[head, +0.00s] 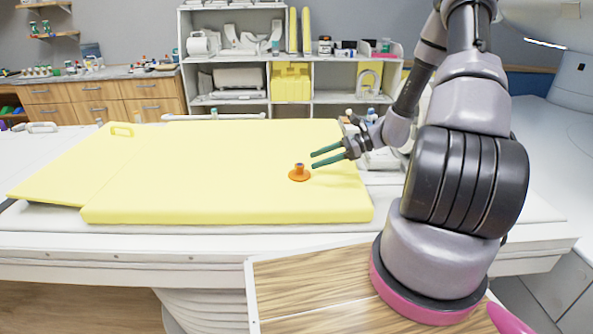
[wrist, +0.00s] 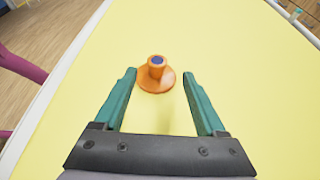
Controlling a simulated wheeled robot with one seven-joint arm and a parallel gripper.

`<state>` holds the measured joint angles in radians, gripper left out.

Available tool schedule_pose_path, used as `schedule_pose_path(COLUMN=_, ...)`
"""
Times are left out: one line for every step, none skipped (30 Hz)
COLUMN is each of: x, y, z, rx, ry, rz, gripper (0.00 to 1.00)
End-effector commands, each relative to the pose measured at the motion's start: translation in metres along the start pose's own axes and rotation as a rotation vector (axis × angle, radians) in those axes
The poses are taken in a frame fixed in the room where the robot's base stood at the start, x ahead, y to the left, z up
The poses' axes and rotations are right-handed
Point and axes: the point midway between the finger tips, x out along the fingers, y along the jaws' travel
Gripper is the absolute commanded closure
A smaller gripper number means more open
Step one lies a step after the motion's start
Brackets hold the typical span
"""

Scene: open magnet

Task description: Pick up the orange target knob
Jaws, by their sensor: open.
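The orange target knob (head: 299,173) stands upright on the yellow pad (head: 200,170), near the pad's front right part. It has a round flat base and a narrower stem with a dark blue top. My gripper (head: 313,160) is open and empty, with green fingers pointing left, just right of the knob. In the wrist view the knob (wrist: 157,73) lies ahead of and between the lines of the two fingers of my gripper (wrist: 160,76). The fingers appear apart from the knob. Their exact height above the pad is hard to tell.
The yellow pad lies on a white table (head: 130,251). White and coloured items stand right of the pad, behind my arm. Shelves (head: 290,60) line the back wall. The pad around the knob is clear.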

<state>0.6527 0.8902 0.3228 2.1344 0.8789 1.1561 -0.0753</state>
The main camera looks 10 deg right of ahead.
Motion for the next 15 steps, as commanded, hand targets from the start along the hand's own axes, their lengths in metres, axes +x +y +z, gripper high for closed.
schedule_pose_path(x=0.01, y=0.001, z=0.001, rx=0.0, ry=-0.002, rz=0.005, gripper=0.27)
schedule_pose_path(x=0.015, y=0.001, z=0.001, rx=0.0, ry=-0.002, rz=0.005, gripper=0.27)
schedule_pose_path(x=0.022, y=0.002, z=0.001, rx=0.0, ry=-0.001, rz=0.005, gripper=0.27)
schedule_pose_path(x=0.027, y=0.001, z=0.001, rx=0.0, ry=-0.001, rz=0.005, gripper=0.27)
schedule_pose_path(x=0.031, y=0.002, z=0.001, rx=0.0, ry=-0.001, rz=0.006, gripper=0.27)
schedule_pose_path(x=0.035, y=0.001, z=0.001, rx=-0.001, ry=0.0, rz=0.004, gripper=0.27)
schedule_pose_path(x=0.038, y=0.001, z=0.001, rx=-0.001, ry=0.001, rz=0.004, gripper=0.27)
schedule_pose_path(x=0.04, y=0.001, z=0.001, rx=-0.001, ry=0.001, rz=0.004, gripper=0.27)
schedule_pose_path(x=0.043, y=0.001, z=0.001, rx=-0.001, ry=0.001, rz=0.003, gripper=0.27)
schedule_pose_path(x=0.044, y=0.001, z=0.001, rx=-0.001, ry=0.0, rz=0.003, gripper=0.27)
schedule_pose_path(x=0.046, y=0.002, z=0.001, rx=-0.001, ry=0.0, rz=0.003, gripper=0.27)
schedule_pose_path(x=0.05, y=0.002, z=0.001, rx=-0.002, ry=0.0, rz=0.005, gripper=0.27)
schedule_pose_path(x=0.054, y=0.003, z=0.002, rx=-0.002, ry=0.0, rz=0.006, gripper=0.27)
schedule_pose_path(x=0.058, y=0.003, z=0.002, rx=-0.001, ry=0.0, rz=0.006, gripper=0.27)
schedule_pose_path(x=0.065, y=0.004, z=0.002, rx=-0.001, ry=0.0, rz=0.007, gripper=0.27)
